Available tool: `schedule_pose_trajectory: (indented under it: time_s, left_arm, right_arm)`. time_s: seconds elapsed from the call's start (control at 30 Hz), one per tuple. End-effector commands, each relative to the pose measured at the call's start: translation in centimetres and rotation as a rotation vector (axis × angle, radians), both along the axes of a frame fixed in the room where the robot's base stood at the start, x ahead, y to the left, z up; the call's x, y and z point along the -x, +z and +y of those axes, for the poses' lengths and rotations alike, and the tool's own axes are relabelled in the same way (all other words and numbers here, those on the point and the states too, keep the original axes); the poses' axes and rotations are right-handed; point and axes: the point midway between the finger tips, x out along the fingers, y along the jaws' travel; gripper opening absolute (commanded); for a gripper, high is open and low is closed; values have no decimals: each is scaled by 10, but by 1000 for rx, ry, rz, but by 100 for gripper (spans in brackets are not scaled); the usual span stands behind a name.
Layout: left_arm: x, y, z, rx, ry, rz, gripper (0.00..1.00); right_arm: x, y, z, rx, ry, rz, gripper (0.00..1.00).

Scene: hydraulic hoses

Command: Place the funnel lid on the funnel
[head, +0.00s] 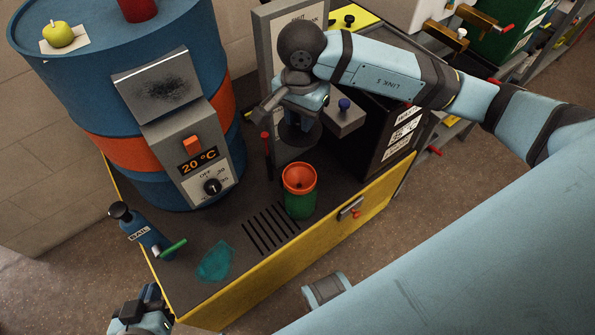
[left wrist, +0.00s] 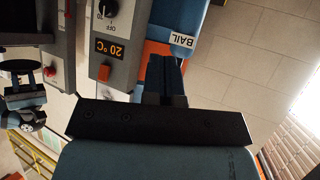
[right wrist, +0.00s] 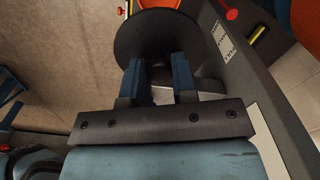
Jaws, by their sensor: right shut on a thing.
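The orange funnel (head: 299,177) sits upright in a green container on the bench, its mouth facing up and uncovered. The funnel lid, a dark round disc (head: 301,136), hangs under my right gripper (head: 300,112), above and behind the funnel and apart from it. In the right wrist view the lid (right wrist: 128,45) spreads beyond the fingers of my right gripper (right wrist: 160,75), which is shut on it; an orange rim shows past the disc. My left gripper (head: 140,312) is at the lower left, off the bench. In the left wrist view its fingers (left wrist: 165,68) are together and empty.
A blue drum (head: 85,95) with a 20 °C control box (head: 190,150) stands at left. A blue BAIL bottle (head: 140,228) and a teal patch (head: 215,260) are near the bench's left edge. A black box (head: 375,135) stands right of the funnel.

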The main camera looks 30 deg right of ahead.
Motion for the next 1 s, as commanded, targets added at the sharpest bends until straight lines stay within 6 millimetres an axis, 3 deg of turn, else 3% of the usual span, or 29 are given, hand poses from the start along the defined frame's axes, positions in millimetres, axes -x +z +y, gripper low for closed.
schedule_pose_trajectory:
  time_s: [0.1,0.4,0.77,1.0]
  left_arm:
    - [0,-4,0,4,0,-3,0]
    - [-2,-3,-1,20,-1,-22,0]
    - [-3,1,-2,28,-4,-37,0]
    - [-3,-3,-3,34,-5,-39,0]
  right_arm:
    - [2,-36,0,0,0,7,0]
    - [1,-113,0,-1,0,5,0]
    - [1,-148,0,0,2,2,0]
    - [1,-181,0,0,2,2,0]
